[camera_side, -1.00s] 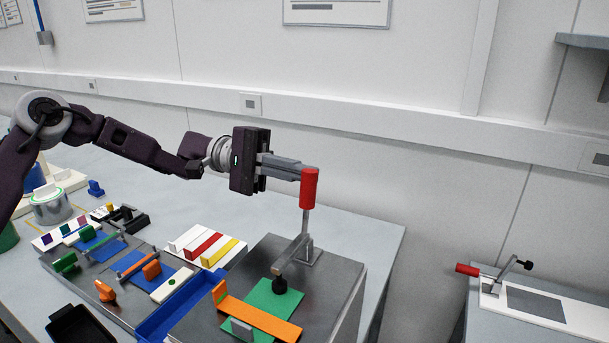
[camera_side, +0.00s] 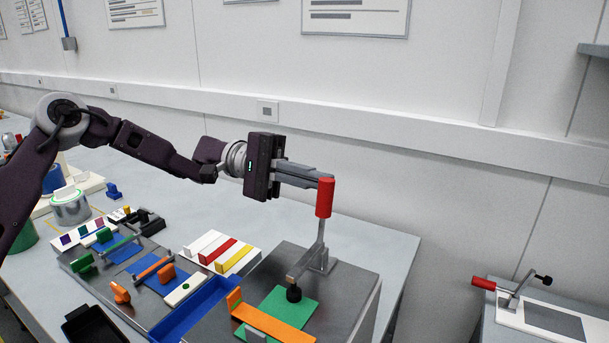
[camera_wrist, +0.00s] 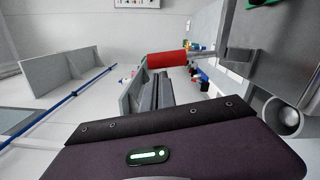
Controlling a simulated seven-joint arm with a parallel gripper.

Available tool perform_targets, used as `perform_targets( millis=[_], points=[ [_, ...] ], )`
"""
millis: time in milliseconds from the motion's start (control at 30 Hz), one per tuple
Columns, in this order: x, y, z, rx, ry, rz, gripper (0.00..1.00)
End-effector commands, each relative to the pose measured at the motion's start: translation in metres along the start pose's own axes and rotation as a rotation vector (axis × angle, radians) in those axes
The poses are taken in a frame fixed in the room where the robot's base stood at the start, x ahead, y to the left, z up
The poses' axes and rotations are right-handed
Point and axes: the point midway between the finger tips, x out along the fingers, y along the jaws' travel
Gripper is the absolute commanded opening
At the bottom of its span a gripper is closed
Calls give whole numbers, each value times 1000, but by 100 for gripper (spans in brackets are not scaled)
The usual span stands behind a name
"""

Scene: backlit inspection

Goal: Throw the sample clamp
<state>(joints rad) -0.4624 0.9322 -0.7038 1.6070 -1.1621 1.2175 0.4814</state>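The sample clamp has an upright red handle (camera_side: 325,198) on a metal lever, on a bracket (camera_side: 322,264) on the grey block. Its bar reaches down and left to a black tip (camera_side: 294,293), low over a green plate (camera_side: 283,303); contact is not clear. My gripper (camera_side: 322,177) is level, its fingers at the upper end of the red handle. In the wrist view the red handle (camera_wrist: 167,59) lies across the fingertips, its lever running right. The fingers look close together; whether they grip the handle or only touch it is unclear.
An orange angled piece (camera_side: 275,324) lies along the green plate's front. A blue tray (camera_side: 195,312) and a board with white, red and yellow bars (camera_side: 219,252) stand left. A second red-handled clamp (camera_side: 483,283), arm raised, is on the right table. Space above the block's right side is open.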

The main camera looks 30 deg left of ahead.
Motion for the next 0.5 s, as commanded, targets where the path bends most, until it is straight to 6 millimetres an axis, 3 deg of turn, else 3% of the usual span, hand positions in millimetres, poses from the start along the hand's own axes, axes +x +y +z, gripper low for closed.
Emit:
perform_targets(
  millis=[167,300,500],
  points=[
    [-10,2,-36,3,5,1,0],
    [-54,3,-37,0,10,1,0],
    [-98,3,-36,0,7,1,0]
  ],
)
